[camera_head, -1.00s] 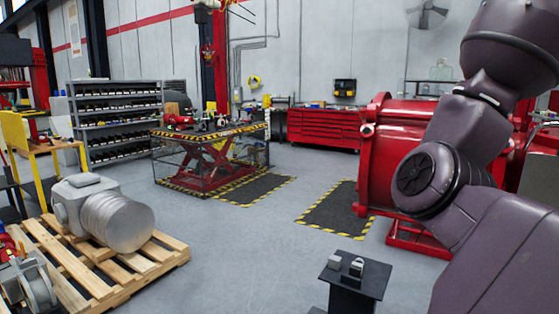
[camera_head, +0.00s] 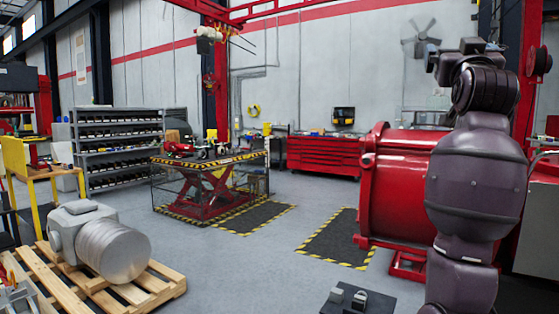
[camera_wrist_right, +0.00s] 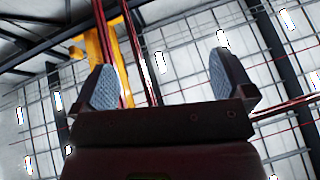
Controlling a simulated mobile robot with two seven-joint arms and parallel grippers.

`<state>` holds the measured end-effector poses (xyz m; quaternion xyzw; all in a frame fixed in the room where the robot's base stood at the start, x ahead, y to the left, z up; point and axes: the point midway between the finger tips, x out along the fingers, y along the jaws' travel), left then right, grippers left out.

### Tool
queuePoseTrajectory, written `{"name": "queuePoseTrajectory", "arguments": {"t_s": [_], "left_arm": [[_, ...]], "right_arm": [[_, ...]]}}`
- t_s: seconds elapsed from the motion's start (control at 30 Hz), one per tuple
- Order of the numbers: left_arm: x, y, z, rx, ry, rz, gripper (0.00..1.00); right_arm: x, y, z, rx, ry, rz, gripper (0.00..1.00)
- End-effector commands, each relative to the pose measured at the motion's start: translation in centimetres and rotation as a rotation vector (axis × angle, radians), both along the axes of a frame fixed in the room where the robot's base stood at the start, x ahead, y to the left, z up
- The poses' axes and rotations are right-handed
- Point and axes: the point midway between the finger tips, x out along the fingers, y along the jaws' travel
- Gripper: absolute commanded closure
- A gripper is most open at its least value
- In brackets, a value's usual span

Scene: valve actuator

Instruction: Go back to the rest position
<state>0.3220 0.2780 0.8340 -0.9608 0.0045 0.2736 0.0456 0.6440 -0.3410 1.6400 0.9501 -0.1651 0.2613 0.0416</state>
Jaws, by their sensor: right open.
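My right arm stands raised at the right side of the head view, folded upward. My right gripper (camera_head: 468,50) is at its top, dark and small against the grey wall. In the right wrist view my right gripper (camera_wrist_right: 165,82) has its two grey-blue padded fingers spread wide, with nothing between them. It faces up to the ceiling beams. My left gripper is not in view.
A large red cylindrical machine (camera_head: 400,190) stands behind my right arm. A small black stand (camera_head: 374,303) is at the bottom. A wooden pallet (camera_head: 160,288) carries a grey motor-like part (camera_head: 115,250) at left. A lift table (camera_head: 208,160) stands in the middle; open floor lies between.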

Motion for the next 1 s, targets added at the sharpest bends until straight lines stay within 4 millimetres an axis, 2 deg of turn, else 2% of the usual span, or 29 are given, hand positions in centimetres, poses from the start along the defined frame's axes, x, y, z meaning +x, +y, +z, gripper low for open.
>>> {"name": "queuePoseTrajectory", "arguments": {"t_s": [0.03,0.23,0.37,0.5,0.77,1.0], "left_arm": [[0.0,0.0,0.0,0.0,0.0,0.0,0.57],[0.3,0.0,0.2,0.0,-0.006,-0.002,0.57],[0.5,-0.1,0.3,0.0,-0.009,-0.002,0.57],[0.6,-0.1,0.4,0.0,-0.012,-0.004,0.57],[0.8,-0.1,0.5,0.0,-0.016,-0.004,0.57],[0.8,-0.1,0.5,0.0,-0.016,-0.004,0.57]], "right_arm": [[0.8,0.5,-2.4,-0.022,0.009,0.008,0.0],[2.7,2.6,-10.7,-0.087,0.03,0.069,0.0],[3.3,3.8,-16.7,-0.115,0.062,0.112,0.0],[3.4,4.9,-23.5,-0.133,0.114,0.16,0.0],[1.5,6.5,-36.6,-0.138,0.24,0.244,0.0],[-2.7,7.5,-48.6,-0.112,0.393,0.305,0.0]]}}
